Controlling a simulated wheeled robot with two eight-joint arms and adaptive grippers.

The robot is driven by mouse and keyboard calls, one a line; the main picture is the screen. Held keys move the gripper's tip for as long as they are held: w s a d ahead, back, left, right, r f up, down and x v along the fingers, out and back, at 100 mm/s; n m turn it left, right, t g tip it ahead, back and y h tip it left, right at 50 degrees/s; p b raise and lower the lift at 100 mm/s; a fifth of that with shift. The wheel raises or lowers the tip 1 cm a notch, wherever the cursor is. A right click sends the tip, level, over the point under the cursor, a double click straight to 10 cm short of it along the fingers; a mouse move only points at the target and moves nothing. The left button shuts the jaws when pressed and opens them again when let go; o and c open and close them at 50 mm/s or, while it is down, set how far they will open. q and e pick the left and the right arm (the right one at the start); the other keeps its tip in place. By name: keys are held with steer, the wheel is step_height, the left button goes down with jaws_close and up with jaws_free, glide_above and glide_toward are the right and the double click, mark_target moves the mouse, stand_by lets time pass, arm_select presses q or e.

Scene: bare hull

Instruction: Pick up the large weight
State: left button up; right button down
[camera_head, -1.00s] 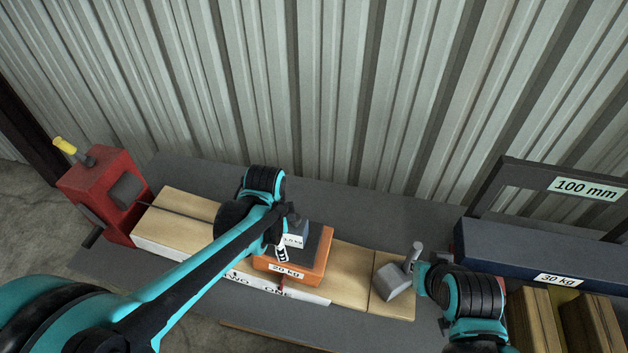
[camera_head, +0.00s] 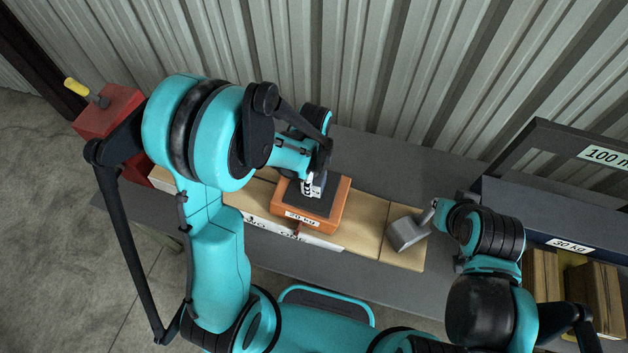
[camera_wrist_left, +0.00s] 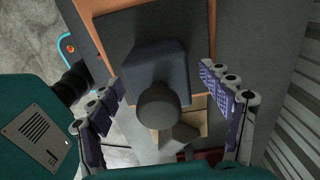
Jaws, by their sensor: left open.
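A grey weight (camera_head: 320,183) with a small white label stands on the dark top of an orange block marked 20 kg (camera_head: 334,216). In the left wrist view the weight (camera_wrist_left: 160,62) shows a round knob (camera_wrist_left: 159,104). My left gripper (camera_head: 312,186) is over it; in the wrist view its open fingers (camera_wrist_left: 163,82) stand on either side of the weight, with gaps. A second grey weight (camera_head: 405,232) with a handle sits tilted at the right end of the wooden beam. My right gripper (camera_head: 436,213) is at its handle; its fingers are hidden.
The orange block rests on a pale wooden beam (camera_head: 366,224) on a dark grey bench (camera_head: 375,160). A red vise-like device (camera_head: 110,108) is at the left, partly behind my arm. A dark blue block marked 30 kg (camera_head: 545,215) is at the right. Corrugated wall stands behind.

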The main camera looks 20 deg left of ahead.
arm_select(q)
jaws_close()
steer(key=shift+r, duration=0.15)
